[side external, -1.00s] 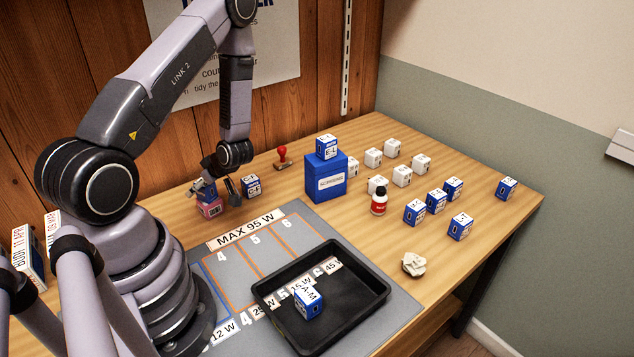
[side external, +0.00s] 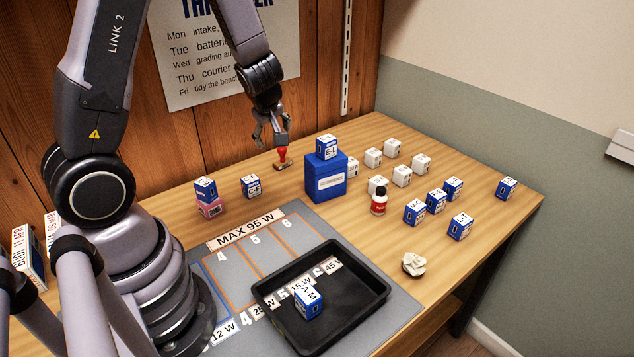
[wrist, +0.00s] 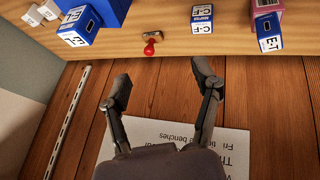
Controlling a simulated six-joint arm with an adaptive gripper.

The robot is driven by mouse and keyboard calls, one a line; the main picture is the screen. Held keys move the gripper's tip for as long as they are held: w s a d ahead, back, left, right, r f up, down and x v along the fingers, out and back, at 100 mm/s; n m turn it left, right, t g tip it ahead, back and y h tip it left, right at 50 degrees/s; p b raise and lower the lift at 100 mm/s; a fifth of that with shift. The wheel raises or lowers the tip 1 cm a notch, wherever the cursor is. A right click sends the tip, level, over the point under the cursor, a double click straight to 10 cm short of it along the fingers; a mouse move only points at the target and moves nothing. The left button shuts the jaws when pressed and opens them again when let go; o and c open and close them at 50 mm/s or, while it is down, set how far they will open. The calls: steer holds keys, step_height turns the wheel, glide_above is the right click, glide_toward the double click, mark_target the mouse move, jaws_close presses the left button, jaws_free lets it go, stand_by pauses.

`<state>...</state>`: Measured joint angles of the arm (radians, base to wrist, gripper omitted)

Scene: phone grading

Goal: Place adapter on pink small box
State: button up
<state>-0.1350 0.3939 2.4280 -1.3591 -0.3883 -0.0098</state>
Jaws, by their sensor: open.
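A small pink box (side external: 211,208) stands on the table at the left back. A blue-and-white cube (side external: 205,188) sits on top of it, a little askew. In the wrist view the pink box (wrist: 267,5) is partly cut off at the top edge, and its cube (wrist: 270,33) reads E-T. I cannot read which cube is labelled adapter. My gripper (side external: 269,136) is open and empty, raised near the back wall and to the right of the pink box. The open fingers (wrist: 162,84) have nothing between them in the wrist view.
A red stamp (side external: 283,155) lies below my gripper. A C-F cube (side external: 251,187) stands between it and the pink box. A large blue box (side external: 326,182) carries another cube (side external: 326,147). White and blue cubes, a red bottle (side external: 379,203) and a black tray (side external: 265,292) lie rightward and in front.

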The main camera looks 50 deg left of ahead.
steer(key=s+d+r+m+t+h, duration=0.2)
steer(key=d+r+m+t+h, duration=0.3)
steer(key=d+r+m, duration=0.65)
steer(key=s+r+m+g, duration=0.1)
steer(key=s+r+m, duration=0.2)
steer(key=s, duration=0.5)
steer(key=s+r+m+g, duration=0.2)
steer(key=s+r, duration=0.3)
steer(key=s, duration=0.4)
steer(key=shift+d+m, duration=0.2)
steer(key=shift+m, duration=0.55)
